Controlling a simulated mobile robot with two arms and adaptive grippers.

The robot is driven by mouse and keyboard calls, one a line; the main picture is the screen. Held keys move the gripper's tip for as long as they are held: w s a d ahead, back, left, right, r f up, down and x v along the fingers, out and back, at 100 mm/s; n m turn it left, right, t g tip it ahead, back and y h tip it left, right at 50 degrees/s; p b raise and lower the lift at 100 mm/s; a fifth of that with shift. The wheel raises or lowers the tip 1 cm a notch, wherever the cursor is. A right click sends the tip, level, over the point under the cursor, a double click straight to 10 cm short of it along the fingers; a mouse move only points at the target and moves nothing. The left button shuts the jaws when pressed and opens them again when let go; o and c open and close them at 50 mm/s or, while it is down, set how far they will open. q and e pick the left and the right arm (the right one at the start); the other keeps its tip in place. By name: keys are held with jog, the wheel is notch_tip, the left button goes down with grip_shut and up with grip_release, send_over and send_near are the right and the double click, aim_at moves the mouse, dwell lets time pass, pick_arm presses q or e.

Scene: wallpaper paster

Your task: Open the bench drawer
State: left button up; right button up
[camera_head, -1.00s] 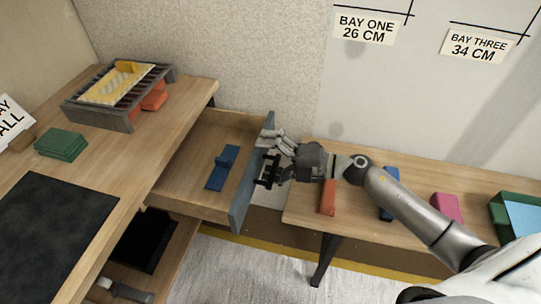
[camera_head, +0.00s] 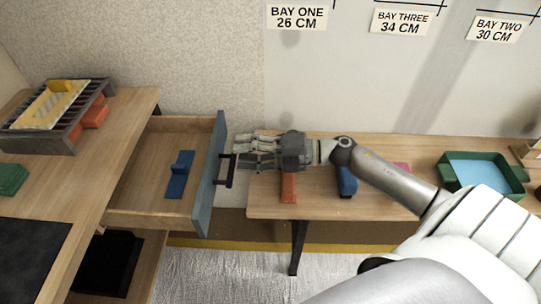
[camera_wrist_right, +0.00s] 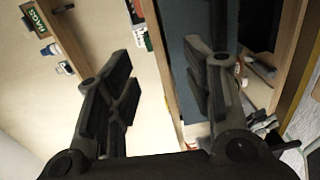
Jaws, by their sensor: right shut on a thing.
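The bench drawer (camera_head: 150,165) is pulled well out from the wooden bench (camera_head: 135,125) in the head view. Its interior shows, with a blue block-like tool (camera_head: 180,175) lying inside. Its blue-grey front panel (camera_head: 207,195) faces right and has a dark bar handle (camera_head: 228,172). My right gripper (camera_head: 238,155) is at this handle, shut on it, with its arm coming from the right. In the right wrist view, the dark fingers (camera_wrist_right: 165,90) show in front of the blue-grey panel (camera_wrist_right: 188,75); the grip itself is hard to see. My left gripper is not in view.
A low wooden table (camera_head: 330,205) stands right of the drawer, beneath my right arm. It holds an orange block (camera_head: 289,188), a blue item (camera_head: 347,182) and a green tray (camera_head: 485,190). A dark rack (camera_head: 60,135) stands on the bench. Pale floor (camera_head: 225,275) shows below.

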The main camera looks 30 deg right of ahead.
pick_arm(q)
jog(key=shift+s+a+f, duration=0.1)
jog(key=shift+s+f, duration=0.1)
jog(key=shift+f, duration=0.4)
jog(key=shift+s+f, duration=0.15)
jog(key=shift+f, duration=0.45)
pick_arm(e)
jog(key=s+d, duration=0.1)
jog(key=d, duration=0.1)
jog(key=s+d+f, duration=0.1)
jog(key=s+d, duration=0.1)
jog(key=shift+s, duration=0.1)
pick_arm(q)
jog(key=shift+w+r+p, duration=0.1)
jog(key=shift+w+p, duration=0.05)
jog(key=shift+p, duration=0.2)
